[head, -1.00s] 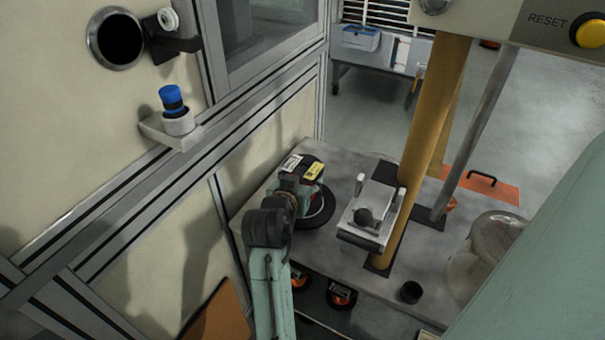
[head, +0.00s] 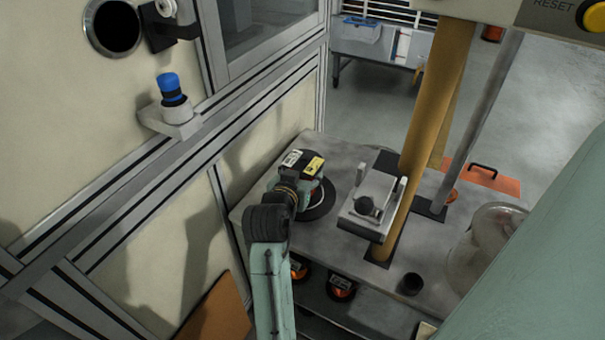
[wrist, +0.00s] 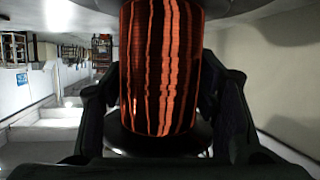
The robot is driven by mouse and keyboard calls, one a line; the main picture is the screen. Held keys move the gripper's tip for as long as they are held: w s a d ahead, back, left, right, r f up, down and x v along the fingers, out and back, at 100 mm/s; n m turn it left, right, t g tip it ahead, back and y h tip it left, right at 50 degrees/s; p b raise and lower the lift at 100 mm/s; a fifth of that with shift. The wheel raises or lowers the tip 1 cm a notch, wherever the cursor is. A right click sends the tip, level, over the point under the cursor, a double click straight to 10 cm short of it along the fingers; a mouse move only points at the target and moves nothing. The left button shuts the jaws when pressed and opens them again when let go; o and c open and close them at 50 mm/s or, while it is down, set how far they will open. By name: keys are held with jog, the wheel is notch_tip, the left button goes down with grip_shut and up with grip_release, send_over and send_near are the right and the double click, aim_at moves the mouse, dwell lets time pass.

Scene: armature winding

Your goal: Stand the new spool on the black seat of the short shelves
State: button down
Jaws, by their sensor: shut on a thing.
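The spool (wrist: 160,65), wound with copper-orange wire between dark flanges, fills the middle of the wrist view. It stands upright between the two dark fingers of my gripper (wrist: 165,112), which is shut on it. In the head view my gripper (head: 314,190) is low at the left part of the grey top of the short shelves (head: 340,160). A black disc (head: 322,207) shows around and below it; I cannot tell whether this is the spool's flange or the black seat. My wrist hides most of the spool there, and contact below is not visible.
A grey clamp block with a black knob (head: 366,205) stands just right of my gripper, before a yellow post (head: 435,105). Orange spools (head: 341,289) lie on the lower shelf. The machine wall (head: 265,150) is close on the left.

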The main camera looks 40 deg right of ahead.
aim_at(303, 178)
jog(key=shift+f, duration=0.1)
jog(key=c, duration=0.8)
grip_release()
jog(key=o, duration=0.3)
jog(key=shift+f, duration=0.1)
jog(key=shift+f, duration=0.2)
jog(key=v, duration=0.7)
jog(key=shift+s+a+r, duration=0.2)
jog(key=shift+r, duration=0.05)
